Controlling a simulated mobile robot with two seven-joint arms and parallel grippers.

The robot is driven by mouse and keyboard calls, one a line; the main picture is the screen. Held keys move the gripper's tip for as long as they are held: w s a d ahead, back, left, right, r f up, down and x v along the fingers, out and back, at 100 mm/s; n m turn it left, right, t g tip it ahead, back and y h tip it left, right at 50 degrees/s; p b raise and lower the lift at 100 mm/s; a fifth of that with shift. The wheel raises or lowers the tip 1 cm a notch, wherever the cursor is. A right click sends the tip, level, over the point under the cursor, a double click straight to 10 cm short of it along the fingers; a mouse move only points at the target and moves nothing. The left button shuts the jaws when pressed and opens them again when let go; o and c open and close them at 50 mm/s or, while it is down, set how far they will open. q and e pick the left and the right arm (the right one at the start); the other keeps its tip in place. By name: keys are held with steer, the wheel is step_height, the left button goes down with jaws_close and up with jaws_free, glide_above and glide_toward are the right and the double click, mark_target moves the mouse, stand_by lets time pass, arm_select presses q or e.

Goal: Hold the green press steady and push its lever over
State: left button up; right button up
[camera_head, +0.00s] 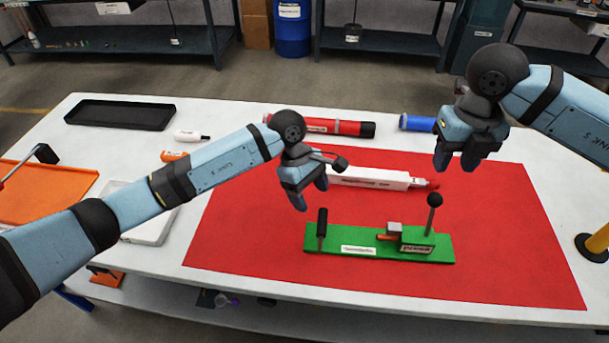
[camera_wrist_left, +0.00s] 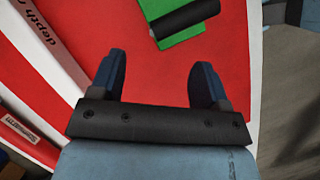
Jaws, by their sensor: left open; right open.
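The green press (camera_head: 350,243) lies on the red mat (camera_head: 510,270) near the table's front. A black upright handle (camera_head: 322,223) stands at its left end, and a lever with a black ball knob (camera_head: 434,201) stands near its right end, leaning slightly right. My left gripper (camera_head: 312,202) is open and empty, above and just left of the black handle. In the left wrist view the open fingers (camera_wrist_left: 158,85) point toward the handle (camera_wrist_left: 185,18) and the green base (camera_wrist_left: 183,38), apart from both. My right gripper (camera_head: 456,163) is open and empty, above and right of the knob.
Behind the press lie a white box-shaped tool (camera_head: 370,178) and a red cylinder (camera_head: 345,128). A blue cylinder (camera_head: 416,123) lies behind my right gripper. A black tray (camera_head: 120,114) and an orange mat (camera_head: 60,195) are at left. The red mat's right side is clear.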

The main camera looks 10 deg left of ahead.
mark_target(320, 218)
arm_select(q)
steer(key=x, duration=0.8)
jaws_close()
arm_select(e)
jaws_close()
arm_select(q)
steer(key=shift+w, duration=0.1)
arm_select(e)
steer(key=w+a+m+g+h, duration=0.1)
steer(key=w+a+g+h, duration=0.3)
steer(key=a, duration=0.6)
steer(key=shift+w+a+m+h, duration=0.15)
steer(key=shift+a+m+h, duration=0.2)
steer(key=shift+h, duration=0.25)
